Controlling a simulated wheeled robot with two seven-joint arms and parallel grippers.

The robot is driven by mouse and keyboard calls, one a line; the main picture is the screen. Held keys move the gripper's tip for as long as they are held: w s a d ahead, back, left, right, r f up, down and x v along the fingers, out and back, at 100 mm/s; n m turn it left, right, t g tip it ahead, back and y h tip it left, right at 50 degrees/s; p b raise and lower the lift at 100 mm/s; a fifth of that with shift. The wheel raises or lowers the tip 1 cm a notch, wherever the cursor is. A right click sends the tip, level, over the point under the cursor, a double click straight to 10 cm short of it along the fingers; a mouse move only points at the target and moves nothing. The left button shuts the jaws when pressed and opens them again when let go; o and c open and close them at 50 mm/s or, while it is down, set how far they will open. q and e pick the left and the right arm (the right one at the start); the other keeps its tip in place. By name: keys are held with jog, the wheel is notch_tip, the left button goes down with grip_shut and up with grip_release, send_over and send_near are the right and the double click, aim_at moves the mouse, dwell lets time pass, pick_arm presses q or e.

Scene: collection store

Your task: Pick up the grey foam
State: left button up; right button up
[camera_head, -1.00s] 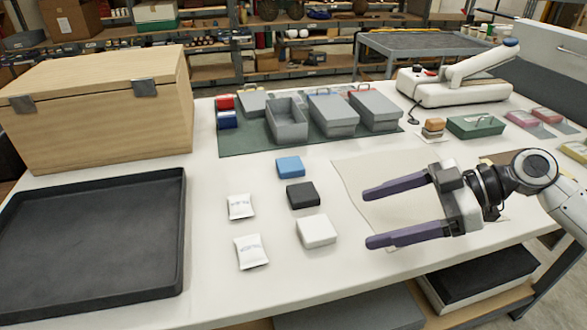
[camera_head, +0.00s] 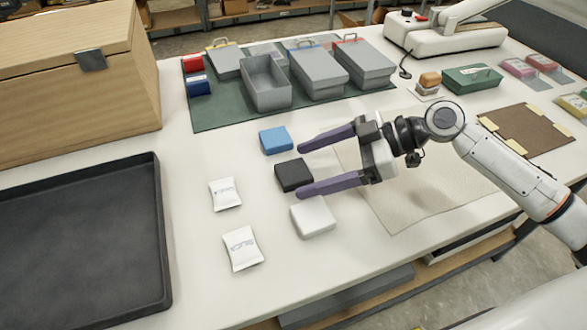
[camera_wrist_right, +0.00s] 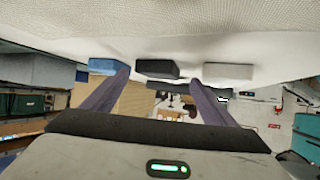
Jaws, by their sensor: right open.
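The dark grey foam block (camera_head: 293,175) lies on the white table between a blue block (camera_head: 275,140) and a white block (camera_head: 313,217). It also shows in the right wrist view (camera_wrist_right: 157,69), between the two finger lines and just ahead of the tips. My right gripper (camera_head: 302,170) is open, with its purple fingers pointing left and the dark block's right edge near the gap between the tips. It holds nothing. Whether the fingers touch any block cannot be told. My left gripper is out of view.
Two white packets (camera_head: 225,194) (camera_head: 242,248) lie left of the blocks. A black tray (camera_head: 160,230) and a wooden chest (camera_head: 75,75) stand at the left. Grey boxes (camera_head: 265,85) sit on a green mat (camera_head: 215,117) behind. A pale cloth (camera_head: 420,195) lies under my right arm.

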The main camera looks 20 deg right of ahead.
aim_at(293, 175)
jog(key=shift+x, duration=1.1)
jog(key=c, duration=1.1)
